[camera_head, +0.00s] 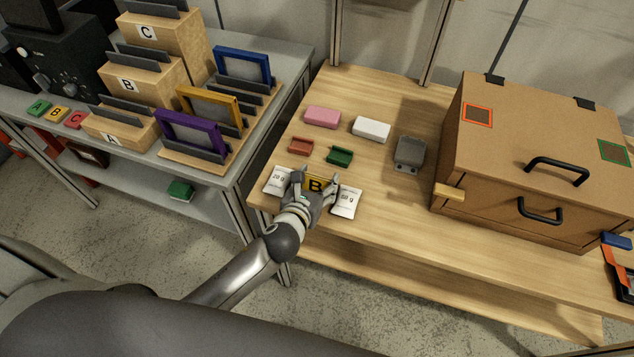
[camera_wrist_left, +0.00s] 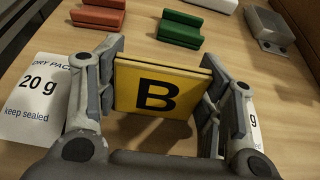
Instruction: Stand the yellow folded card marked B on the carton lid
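The yellow folded card marked B (camera_head: 316,184) is between the two fingers of my left gripper (camera_head: 315,181), near the front left of the wooden table. In the left wrist view, the card (camera_wrist_left: 160,88) faces the camera with its black B upright. The fingers of the gripper (camera_wrist_left: 165,85) press close on its left and right edges. A shadow lies under the card; whether it touches the table is hard to tell. The carton lid (camera_head: 530,115) is the top of the brown carton at right, with a red-outlined square, a green-outlined square and a black handle. My right gripper is not in view.
White packets (camera_head: 277,181) and (camera_head: 346,202) lie on either side of the gripper. Red (camera_head: 301,146) and green (camera_head: 340,156) holders, pink (camera_head: 322,117) and white (camera_head: 371,129) blocks and a grey device (camera_head: 410,153) lie beyond.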

